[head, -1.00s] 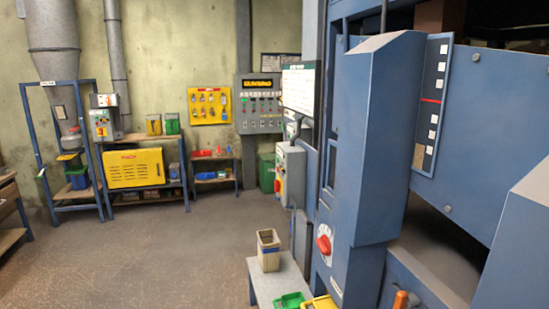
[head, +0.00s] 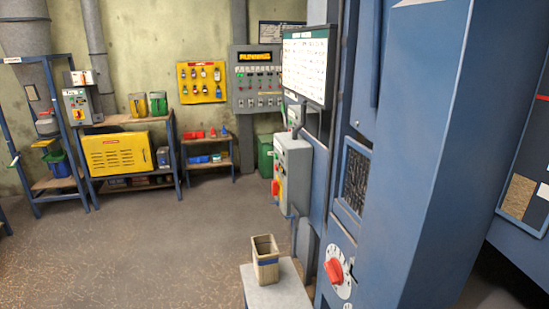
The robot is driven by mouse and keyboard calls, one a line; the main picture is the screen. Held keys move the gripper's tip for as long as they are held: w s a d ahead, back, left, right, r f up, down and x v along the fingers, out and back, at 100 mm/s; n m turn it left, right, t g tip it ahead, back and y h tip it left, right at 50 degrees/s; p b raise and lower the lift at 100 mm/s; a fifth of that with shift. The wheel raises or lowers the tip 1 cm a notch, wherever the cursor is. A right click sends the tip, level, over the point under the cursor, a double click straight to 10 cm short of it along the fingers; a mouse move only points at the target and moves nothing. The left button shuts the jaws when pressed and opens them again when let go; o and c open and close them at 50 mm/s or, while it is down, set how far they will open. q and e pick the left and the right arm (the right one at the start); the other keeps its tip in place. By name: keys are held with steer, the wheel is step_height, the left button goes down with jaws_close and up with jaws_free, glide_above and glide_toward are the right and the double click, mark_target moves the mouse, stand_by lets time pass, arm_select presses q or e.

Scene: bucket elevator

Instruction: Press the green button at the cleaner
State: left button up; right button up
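No gripper of mine shows in the head view. The tall blue machine (head: 415,150) fills the right side, with a red rotary knob (head: 334,271) on a white dial low on its front. A grey switch box (head: 294,172) with a red and yellow switch (head: 276,188) is mounted on the machine's far side. Another grey control box (head: 77,106) with a red and yellow switch stands at the left on the shelf bench. A green button at a cleaner cannot be made out clearly. Small lit buttons show on the grey wall panel (head: 257,78).
A small grey stand (head: 277,291) with an open beige container (head: 264,262) stands in front of the machine. The floor (head: 150,245) at left and centre is clear. Shelves with a yellow cabinet (head: 117,153) line the back wall.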

steer(key=shift+s, duration=0.2)
steer(key=shift+c, duration=1.2)
steer(key=shift+w, duration=0.15)
steer(key=c, duration=0.5)
steer(key=shift+w+f, duration=0.1)
steer(key=shift+w, duration=0.1)
steer(key=shift+s, duration=0.15)
